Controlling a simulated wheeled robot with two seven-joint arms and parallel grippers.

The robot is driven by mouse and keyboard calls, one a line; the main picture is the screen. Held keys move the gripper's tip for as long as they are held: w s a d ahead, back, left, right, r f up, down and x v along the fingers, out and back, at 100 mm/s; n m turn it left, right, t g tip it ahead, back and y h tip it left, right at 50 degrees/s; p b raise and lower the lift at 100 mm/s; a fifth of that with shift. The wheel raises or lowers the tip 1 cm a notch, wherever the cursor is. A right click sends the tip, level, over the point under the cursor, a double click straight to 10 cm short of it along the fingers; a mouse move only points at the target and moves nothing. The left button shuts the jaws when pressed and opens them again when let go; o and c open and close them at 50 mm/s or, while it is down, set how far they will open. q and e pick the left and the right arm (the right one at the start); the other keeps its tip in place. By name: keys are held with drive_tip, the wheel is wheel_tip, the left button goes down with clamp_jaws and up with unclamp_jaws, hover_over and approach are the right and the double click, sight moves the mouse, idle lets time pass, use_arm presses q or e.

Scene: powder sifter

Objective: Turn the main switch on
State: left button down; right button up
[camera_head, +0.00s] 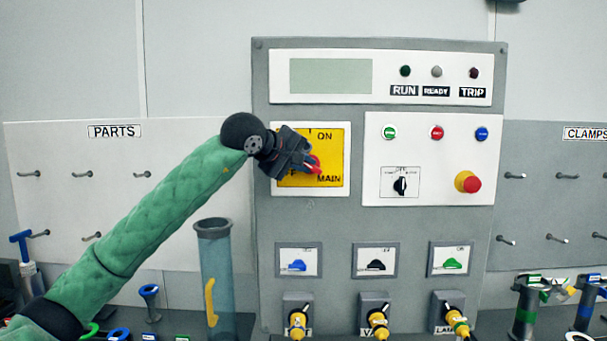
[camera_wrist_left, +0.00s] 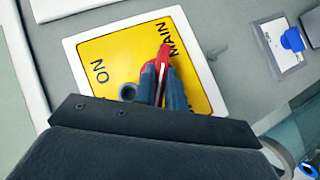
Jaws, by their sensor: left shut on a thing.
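The main switch is a red handle (camera_head: 316,164) on a yellow plate (camera_head: 335,150) marked ON and MAIN, at the upper left of the grey control panel. My left gripper (camera_head: 308,163) reaches it from the left and covers part of the plate. In the left wrist view, the two fingers (camera_wrist_left: 160,85) are shut on the red handle (camera_wrist_left: 164,58). The handle's tip points toward the word MAIN; ON stands off to its side on the yellow plate (camera_wrist_left: 120,48). The fingers hide the handle's base. My right gripper is not in view.
The grey panel (camera_head: 262,220) also carries a red stop button (camera_head: 467,182), a black selector (camera_head: 400,185), lamps and a blank display (camera_head: 330,76). Pegs stick out of boards on both sides.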

use_arm(q)
drive_tip(key=m+y+b, duration=0.1)
drive_tip(key=y+b, duration=0.1)
drive_tip(key=shift+d+m+g+y, duration=0.25)
drive_tip(key=shift+m+g+y, duration=0.05)
drive_tip(key=shift+m+y, duration=0.1)
drive_tip(key=shift+d+r+m+g+y+b, duration=0.1)
drive_tip(key=shift+d+m+y+b, duration=0.15)
drive_tip(key=shift+m+y, duration=0.5)
drive_tip(key=shift+d+r+m+g+y+b, duration=0.1)
drive_tip(key=shift+m+y+b, duration=0.2)
drive_tip(key=shift+y, duration=0.9)
drive_tip(key=shift+d+m+g+y+b, duration=0.1)
drive_tip(key=shift+d+m+y+b, duration=0.15)
drive_tip(key=shift+m+y, duration=0.5)
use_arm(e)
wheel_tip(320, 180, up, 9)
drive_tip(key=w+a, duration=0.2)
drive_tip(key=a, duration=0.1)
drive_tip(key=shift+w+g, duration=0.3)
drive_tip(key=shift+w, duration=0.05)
use_arm(q)
drive_tip(key=shift+y, duration=0.3)
drive_tip(key=c, duration=1.7)
unclamp_jaws()
drive_tip(key=shift+a, duration=0.1)
drive_tip(key=shift+c, duration=0.2)
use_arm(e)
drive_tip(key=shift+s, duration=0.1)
